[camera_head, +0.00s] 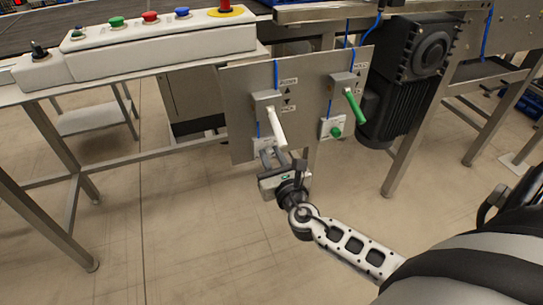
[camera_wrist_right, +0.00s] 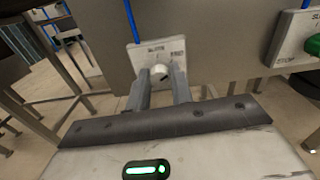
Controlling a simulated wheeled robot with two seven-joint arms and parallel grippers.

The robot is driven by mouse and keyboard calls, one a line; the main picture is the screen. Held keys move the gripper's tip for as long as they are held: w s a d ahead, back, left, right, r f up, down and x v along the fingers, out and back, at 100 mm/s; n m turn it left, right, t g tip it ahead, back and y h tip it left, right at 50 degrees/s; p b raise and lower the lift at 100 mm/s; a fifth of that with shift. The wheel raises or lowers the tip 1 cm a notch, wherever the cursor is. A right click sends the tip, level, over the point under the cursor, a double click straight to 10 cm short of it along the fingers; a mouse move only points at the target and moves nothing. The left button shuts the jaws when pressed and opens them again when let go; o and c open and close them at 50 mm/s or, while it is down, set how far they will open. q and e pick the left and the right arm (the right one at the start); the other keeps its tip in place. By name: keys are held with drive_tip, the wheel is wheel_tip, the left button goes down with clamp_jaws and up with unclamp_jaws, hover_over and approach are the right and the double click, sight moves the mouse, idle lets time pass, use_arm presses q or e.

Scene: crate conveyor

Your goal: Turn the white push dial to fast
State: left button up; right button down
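The white push dial (camera_wrist_right: 160,73) sits on a small pale plate (camera_wrist_right: 136,57) marked with lettering, low on a grey metal panel. My right gripper (camera_head: 272,153) is at this plate in the head view and hides most of the dial. In the right wrist view, the two fingers of my right gripper (camera_wrist_right: 160,80) are apart, with their tips on either side of the dial. I cannot tell whether they press on it. The dial's exact setting is too small to read. My left gripper is in neither view.
A white lever (camera_head: 276,127) sticks out just above my right gripper. A green lever (camera_head: 355,106) and a green dial (camera_head: 335,131) are to the right on the same panel (camera_head: 237,90). A black motor (camera_head: 400,85) stands beside it. The floor in front is clear.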

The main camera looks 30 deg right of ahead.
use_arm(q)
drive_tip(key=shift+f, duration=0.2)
use_arm(e)
drive_tip(key=shift+m, duration=0.3)
drive_tip(key=shift+f+m+b, duration=0.15)
drive_tip(key=shift+m+b, duration=0.5)
drive_tip(key=shift+m, duration=0.55)
drive_tip(key=shift+m+b, duration=0.6)
drive_tip(key=shift+m, duration=0.3)
drive_tip(key=shift+m+b, duration=0.45)
drive_tip(key=shift+m, duration=0.55)
drive_tip(key=shift+m+b, duration=0.45)
drive_tip(key=shift+m, duration=0.75)
drive_tip(key=shift+m+b, duration=0.4)
drive_tip(key=shift+m, duration=0.9)
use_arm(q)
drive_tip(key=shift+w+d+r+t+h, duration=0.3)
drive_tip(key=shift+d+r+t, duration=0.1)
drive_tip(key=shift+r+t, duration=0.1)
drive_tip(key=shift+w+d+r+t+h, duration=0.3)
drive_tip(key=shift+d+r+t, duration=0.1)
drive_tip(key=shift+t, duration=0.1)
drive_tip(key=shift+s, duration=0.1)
use_arm(e)
drive_tip(key=shift+m, duration=0.3)
